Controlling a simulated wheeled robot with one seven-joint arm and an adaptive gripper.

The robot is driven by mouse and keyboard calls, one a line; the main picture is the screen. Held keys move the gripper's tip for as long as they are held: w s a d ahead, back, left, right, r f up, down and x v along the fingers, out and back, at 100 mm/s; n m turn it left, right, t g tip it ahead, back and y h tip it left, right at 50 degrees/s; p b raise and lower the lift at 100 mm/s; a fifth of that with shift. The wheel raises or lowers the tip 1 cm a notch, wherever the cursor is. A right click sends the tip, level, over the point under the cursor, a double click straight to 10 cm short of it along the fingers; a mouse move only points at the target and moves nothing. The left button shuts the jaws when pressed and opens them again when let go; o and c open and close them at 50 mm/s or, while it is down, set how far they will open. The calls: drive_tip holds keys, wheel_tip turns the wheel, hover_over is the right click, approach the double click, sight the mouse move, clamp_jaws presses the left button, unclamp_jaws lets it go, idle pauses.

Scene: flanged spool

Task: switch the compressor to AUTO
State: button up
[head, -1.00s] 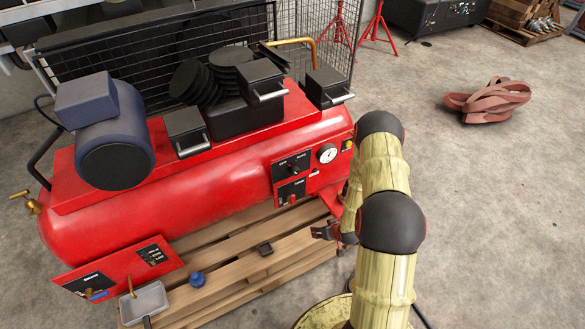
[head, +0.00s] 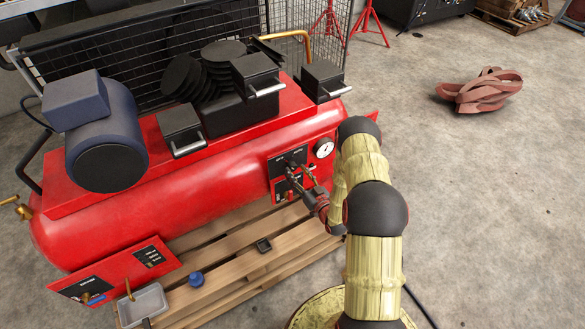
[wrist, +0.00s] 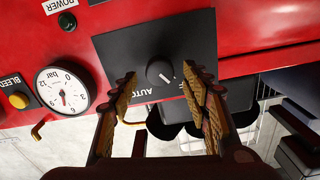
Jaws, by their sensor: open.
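The compressor (head: 190,200) is red and stands on a wooden pallet. Its black switch panel (head: 277,160) is on the front right, partly covered by my gripper (head: 301,172) in the head view. In the wrist view the round black knob (wrist: 160,71) sits on the black plate (wrist: 110,55), its white mark pointing to the lower right. The AUTO label (wrist: 132,96) is at its lower left, so the mark points away from AUTO. My gripper (wrist: 161,84) is open, one finger on each side of the knob. I cannot tell whether either finger touches it.
A pressure gauge (wrist: 63,90) and a yellow bleed button (wrist: 19,99) are beside the panel. A POWER label shows above the gauge. A blue knob-like piece (head: 196,279) and a grey pan (head: 146,304) are low at the front. The concrete floor at right is mostly clear.

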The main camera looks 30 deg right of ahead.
sight(295, 169)
drive_tip(key=shift+w+b, duration=0.3)
drive_tip(key=shift+w, duration=1.6)
drive_tip(key=shift+c, duration=0.3)
drive_tip(key=c, duration=1.1)
drive_tip(key=shift+m, duration=0.3)
drive_tip(key=m+b, duration=0.1)
drive_tip(key=m, duration=0.5)
drive_tip(key=shift+d, duration=0.1)
drive_tip(key=m, duration=0.7)
drive_tip(key=shift+f, duration=0.15)
drive_tip(key=shift+d+m, duration=0.1)
drive_tip(key=shift+m, duration=0.2)
drive_tip(key=o, duration=1.1)
